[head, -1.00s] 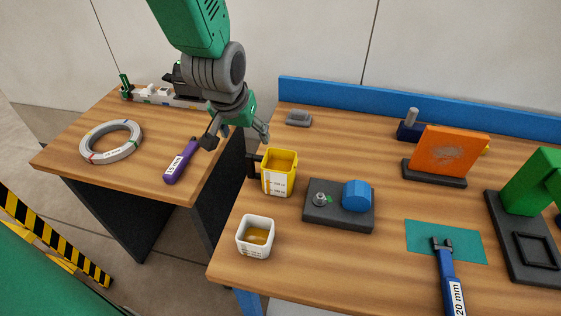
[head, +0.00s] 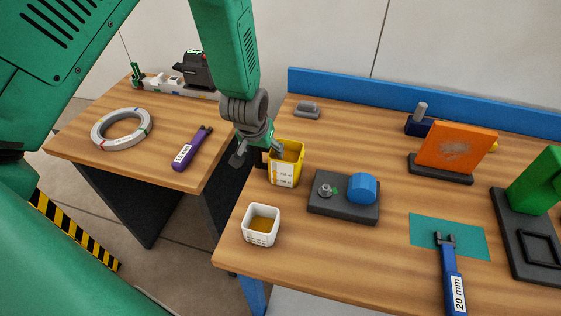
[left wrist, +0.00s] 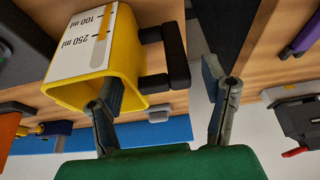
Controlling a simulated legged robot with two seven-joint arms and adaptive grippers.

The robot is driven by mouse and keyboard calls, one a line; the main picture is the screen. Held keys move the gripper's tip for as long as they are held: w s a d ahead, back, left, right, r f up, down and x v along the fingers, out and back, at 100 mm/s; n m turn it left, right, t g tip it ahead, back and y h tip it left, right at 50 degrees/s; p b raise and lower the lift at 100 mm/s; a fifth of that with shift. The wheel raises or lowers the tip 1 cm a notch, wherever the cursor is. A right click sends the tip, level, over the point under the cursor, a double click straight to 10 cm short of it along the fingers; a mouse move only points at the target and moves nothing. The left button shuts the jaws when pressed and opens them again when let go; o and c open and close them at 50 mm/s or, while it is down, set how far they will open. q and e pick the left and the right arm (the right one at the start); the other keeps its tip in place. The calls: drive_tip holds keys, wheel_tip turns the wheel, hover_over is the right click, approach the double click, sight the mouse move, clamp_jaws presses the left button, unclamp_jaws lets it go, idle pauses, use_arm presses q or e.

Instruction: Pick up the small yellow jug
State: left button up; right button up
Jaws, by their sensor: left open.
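The small yellow jug (head: 296,172) stands upright near the left edge of the right-hand bench, with a white label on its front. It also shows in the left wrist view (left wrist: 127,52), with its black handle (left wrist: 164,60) pointing right. My left gripper (head: 260,157) is open at the jug's handle side. In the left wrist view, the handle lies between the two spread fingers (left wrist: 163,82). One finger reaches into or over the jug's mouth; the other is outside, apart from the handle. The head view partly hides the handle behind the gripper. My right gripper is not in view.
A white cup (head: 261,226) with amber contents stands just in front of the jug. A dark block with a blue knob (head: 361,188) is close on the right. A grey part (head: 307,110) lies behind. A gap separates the left table (head: 110,163) from the bench.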

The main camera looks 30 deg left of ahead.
use_arm(q)
drive_tip(key=shift+x, duration=0.8)
drive_tip(key=shift+a, duration=0.25)
drive_tip(key=shift+c, duration=1.2)
drive_tip(key=shift+a, duration=0.1)
drive_tip(key=c, duration=1.2)
drive_tip(key=shift+w+d+r, duration=0.1)
drive_tip(key=shift+d+r, duration=0.05)
drive_tip(key=shift+d, duration=0.1)
drive_tip(key=shift+r, duration=0.1)
drive_tip(key=shift+a+r, duration=0.15)
drive_tip(key=shift+r, duration=4.6)
